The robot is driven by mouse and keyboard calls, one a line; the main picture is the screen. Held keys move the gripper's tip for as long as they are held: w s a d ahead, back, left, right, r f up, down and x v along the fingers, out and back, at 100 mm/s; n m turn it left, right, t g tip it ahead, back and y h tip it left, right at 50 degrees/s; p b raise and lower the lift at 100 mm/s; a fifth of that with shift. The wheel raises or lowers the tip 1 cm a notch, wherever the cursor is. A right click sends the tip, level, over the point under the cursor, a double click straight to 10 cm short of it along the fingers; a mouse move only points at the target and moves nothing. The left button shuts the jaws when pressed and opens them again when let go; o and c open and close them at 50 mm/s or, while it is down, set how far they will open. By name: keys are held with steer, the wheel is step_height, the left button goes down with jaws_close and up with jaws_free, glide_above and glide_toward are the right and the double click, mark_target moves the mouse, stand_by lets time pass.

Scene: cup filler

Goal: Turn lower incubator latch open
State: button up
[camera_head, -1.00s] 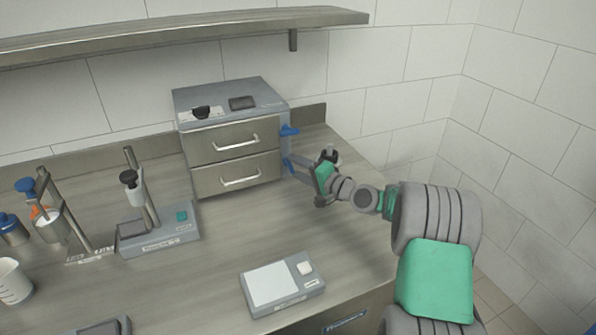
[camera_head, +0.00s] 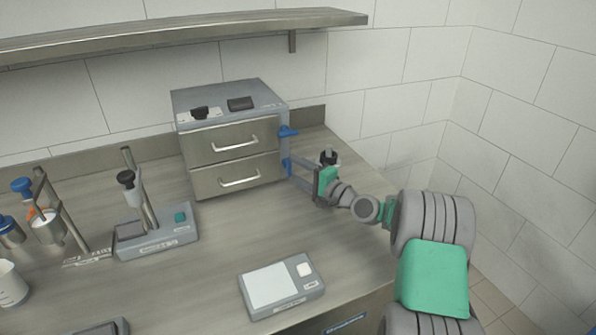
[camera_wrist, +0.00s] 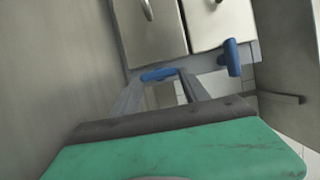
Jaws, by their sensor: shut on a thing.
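The incubator (camera_head: 233,135) is a grey metal box with two drawers, both shut, standing at the back of the counter. The lower latch (camera_head: 287,166) is a small blue handle on its right side beside the lower drawer (camera_head: 238,178). My gripper (camera_head: 291,171) reaches it from the right and is shut on it. In the wrist view the lower latch (camera_wrist: 158,75) lies between the fingertips of my gripper (camera_wrist: 160,80), partly hidden by them. The upper latch (camera_head: 288,131), also blue, sticks out to the right above; it shows in the wrist view (camera_wrist: 232,57) clear of the fingers.
A balance (camera_head: 282,284) lies on the counter in front. A stand device (camera_head: 155,230) and several bottles and cups are at the left. A shelf (camera_head: 180,30) runs along the wall above. The counter is bare around the incubator's front.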

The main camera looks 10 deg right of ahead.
steer(key=o, duration=1.4)
steer(key=shift+s, duration=0.1)
steer(key=v, duration=0.7)
steer(key=shift+s+d, duration=0.2)
steer(key=shift+s, duration=0.1)
